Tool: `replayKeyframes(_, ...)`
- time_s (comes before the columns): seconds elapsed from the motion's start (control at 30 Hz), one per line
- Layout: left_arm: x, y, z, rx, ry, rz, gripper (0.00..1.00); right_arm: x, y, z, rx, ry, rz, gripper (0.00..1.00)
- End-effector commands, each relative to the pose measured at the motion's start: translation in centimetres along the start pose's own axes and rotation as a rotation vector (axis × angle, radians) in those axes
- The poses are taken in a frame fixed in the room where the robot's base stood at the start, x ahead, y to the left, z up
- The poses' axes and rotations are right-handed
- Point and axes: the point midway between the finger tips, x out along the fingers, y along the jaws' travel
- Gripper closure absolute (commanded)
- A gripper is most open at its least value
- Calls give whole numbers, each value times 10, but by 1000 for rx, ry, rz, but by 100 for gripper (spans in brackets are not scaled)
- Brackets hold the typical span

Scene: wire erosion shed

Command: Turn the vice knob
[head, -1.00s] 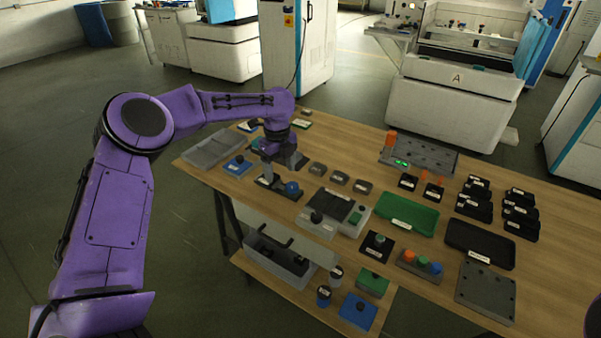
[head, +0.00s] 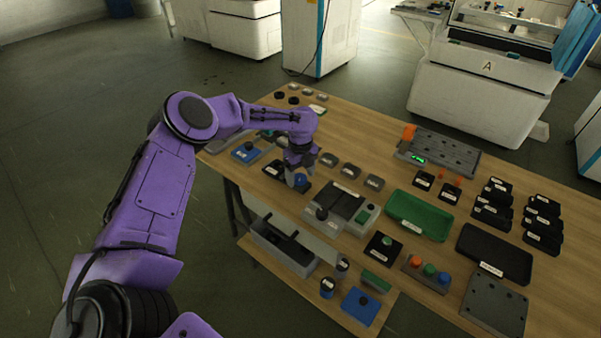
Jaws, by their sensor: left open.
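The vice (head: 275,170) is a small dark device on the left part of the wooden table. Its blue knob (head: 302,181) sits at its right end and is partly hidden by my gripper. My left gripper (head: 296,180) is open and points down at the knob, with its fingers close around or beside it. At this size I cannot tell whether the fingers touch the knob. My right gripper is not in view.
A blue box (head: 246,151) lies left of the vice. Small grey blocks (head: 350,171) stand behind and right. A grey box unit (head: 340,205), a green tray (head: 420,215) and a black tray (head: 495,254) lie to the right.

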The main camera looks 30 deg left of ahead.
Motion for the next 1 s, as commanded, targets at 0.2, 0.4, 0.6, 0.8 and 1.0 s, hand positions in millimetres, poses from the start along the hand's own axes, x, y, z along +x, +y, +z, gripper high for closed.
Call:
replayKeyframes(0.2, 1, 0, 1, -1, 0, -1, 28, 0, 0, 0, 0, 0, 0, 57)
replayKeyframes(0.4, 1, 0, 0, -1, 0, -1, 84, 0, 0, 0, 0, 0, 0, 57)
replayKeyframes(0.6, 1, 0, 0, -7, 0, -1, 84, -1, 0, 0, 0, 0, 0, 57)
replayKeyframes(0.8, -1, 0, 1, -57, -1, 0, 84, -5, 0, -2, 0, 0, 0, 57)
replayKeyframes(1.0, -2, 0, 0, -184, -2, 0, 84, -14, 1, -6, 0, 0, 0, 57)
